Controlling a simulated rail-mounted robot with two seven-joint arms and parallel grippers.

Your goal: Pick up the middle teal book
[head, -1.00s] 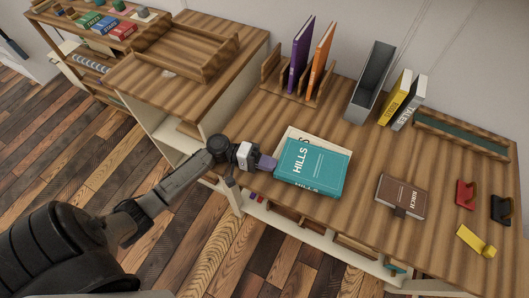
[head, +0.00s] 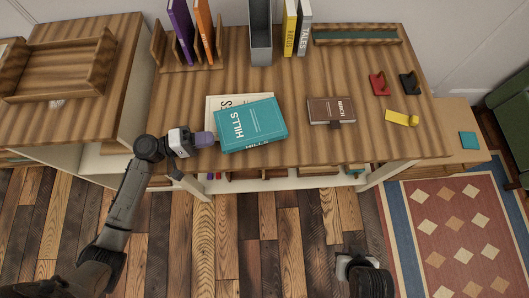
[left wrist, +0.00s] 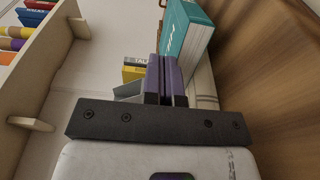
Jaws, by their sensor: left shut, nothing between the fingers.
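The teal book (head: 262,115), titled HILLS, lies flat on a cream book (head: 222,101) near the table's front left. The teal book also shows in the left wrist view (left wrist: 188,32), just ahead and to the right of my fingers. My left gripper (head: 207,139) is shut and empty, its purple fingertips at the left edge of the stack; I cannot tell whether they touch it. In the left wrist view (left wrist: 168,78) the fingers are together. My right gripper (head: 350,268) hangs over the floor at the bottom right; its fingers are hidden.
A brown book (head: 331,109) lies to the right. Red (head: 379,84), black (head: 409,83) and yellow (head: 401,117) pieces lie beyond it. A wooden rack (head: 190,65) with purple and orange books and a grey holder (head: 260,35) stand behind. The table's front edge is close to the stack.

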